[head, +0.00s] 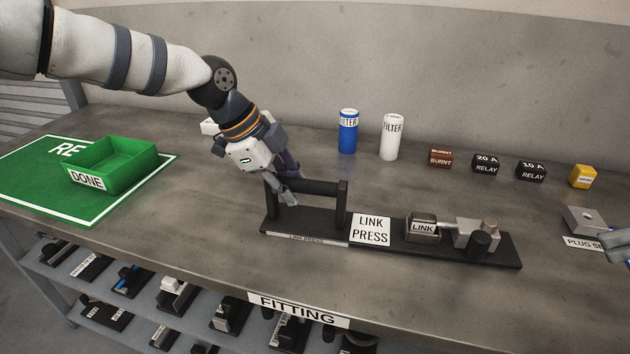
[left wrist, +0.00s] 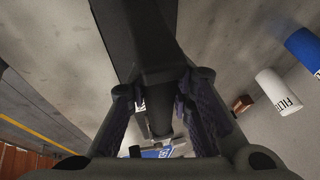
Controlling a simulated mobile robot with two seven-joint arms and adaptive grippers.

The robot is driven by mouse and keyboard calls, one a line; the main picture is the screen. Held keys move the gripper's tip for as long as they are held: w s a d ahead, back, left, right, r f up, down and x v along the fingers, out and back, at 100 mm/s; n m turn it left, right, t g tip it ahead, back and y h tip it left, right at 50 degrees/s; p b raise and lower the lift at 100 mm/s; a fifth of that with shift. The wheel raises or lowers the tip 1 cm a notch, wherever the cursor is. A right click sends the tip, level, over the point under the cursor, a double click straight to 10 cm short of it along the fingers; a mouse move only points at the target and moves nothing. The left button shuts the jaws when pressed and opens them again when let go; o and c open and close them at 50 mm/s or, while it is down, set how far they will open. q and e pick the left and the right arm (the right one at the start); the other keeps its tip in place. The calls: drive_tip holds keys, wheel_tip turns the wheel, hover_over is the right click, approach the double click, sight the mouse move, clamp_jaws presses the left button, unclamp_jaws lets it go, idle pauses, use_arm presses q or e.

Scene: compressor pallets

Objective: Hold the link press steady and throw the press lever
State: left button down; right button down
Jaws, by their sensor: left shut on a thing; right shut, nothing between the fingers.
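The link press (head: 390,248) is a long black base on the bench, with a black bar handle (head: 318,189) on two posts at its left end. My left gripper (head: 288,196) is shut on the bar handle near its left post. In the left wrist view the dark bar (left wrist: 155,75) runs between the fingers. A block marked LINK (head: 422,227) sits on the base. Right of it is a grey metal part (head: 470,232) with a dark cylinder (head: 479,244), which looks like the press lever. My right gripper (head: 619,245) shows only partly at the right edge, shut and empty, apart from the press.
A green DONE tray (head: 120,165) stands on a green mat at the left. Behind the press stand a blue filter (head: 348,131), a white filter (head: 392,137), a burnt relay (head: 440,158), two black relays and a yellow part (head: 582,176). A grey block (head: 585,220) is at the right.

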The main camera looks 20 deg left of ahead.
use_arm(q)
drive_tip(key=c, duration=1.3)
unclamp_jaws()
drive_tip(key=shift+a+f, duration=0.1)
drive_tip(key=shift+a, duration=0.05)
